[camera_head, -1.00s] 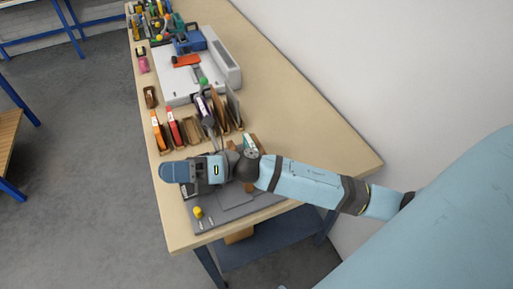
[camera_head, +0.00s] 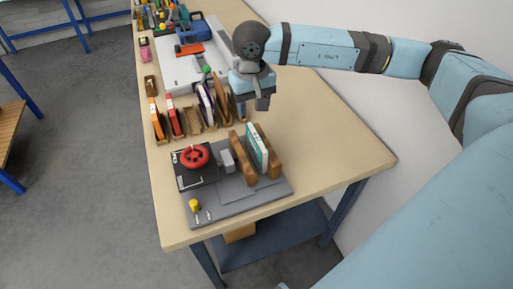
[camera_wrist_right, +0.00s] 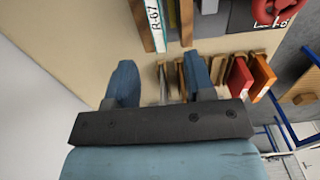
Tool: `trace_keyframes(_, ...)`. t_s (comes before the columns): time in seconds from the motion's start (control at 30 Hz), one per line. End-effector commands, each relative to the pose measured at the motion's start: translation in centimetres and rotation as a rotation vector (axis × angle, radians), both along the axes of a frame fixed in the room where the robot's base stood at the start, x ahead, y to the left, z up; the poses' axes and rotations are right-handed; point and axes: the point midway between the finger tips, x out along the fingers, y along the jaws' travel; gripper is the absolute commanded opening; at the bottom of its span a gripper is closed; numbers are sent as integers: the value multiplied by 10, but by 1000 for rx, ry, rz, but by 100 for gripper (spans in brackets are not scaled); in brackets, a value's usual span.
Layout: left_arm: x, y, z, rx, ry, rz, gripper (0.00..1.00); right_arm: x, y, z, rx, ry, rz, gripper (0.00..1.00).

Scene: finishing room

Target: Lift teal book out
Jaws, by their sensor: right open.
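The teal book (camera_head: 258,148) stands upright between two wooden boards (camera_head: 243,158) on the grey press base (camera_head: 240,202). Its white and teal edges show in the head view. My right gripper (camera_head: 253,108) points down beyond the book, above the table and apart from the book. Its two blue fingers (camera_wrist_right: 160,82) are spread with nothing held between them. My left gripper is not in view.
A red handwheel (camera_head: 195,156) and a yellow knob (camera_head: 194,205) are on the press. A row of upright books and boards in a wooden rack (camera_head: 193,122) stands behind it, near my right gripper. The table (camera_head: 320,135) is bare toward the right.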

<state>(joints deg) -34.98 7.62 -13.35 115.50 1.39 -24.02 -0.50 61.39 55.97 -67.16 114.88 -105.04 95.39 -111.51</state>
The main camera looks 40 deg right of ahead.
Motion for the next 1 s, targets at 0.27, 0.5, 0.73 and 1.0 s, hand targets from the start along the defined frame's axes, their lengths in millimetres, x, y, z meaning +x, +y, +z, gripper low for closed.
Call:
trace_keyframes(0.27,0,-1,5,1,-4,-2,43,-1,1,-52,4,4,0,49)
trace_keyframes(0.5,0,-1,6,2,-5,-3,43,-3,-1,-69,5,4,-2,49)
trace_keyframes(0.73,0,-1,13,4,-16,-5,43,-9,-5,-102,5,5,-2,49)
trace_keyframes(1.0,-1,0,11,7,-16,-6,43,-8,-5,-115,7,2,-1,49)
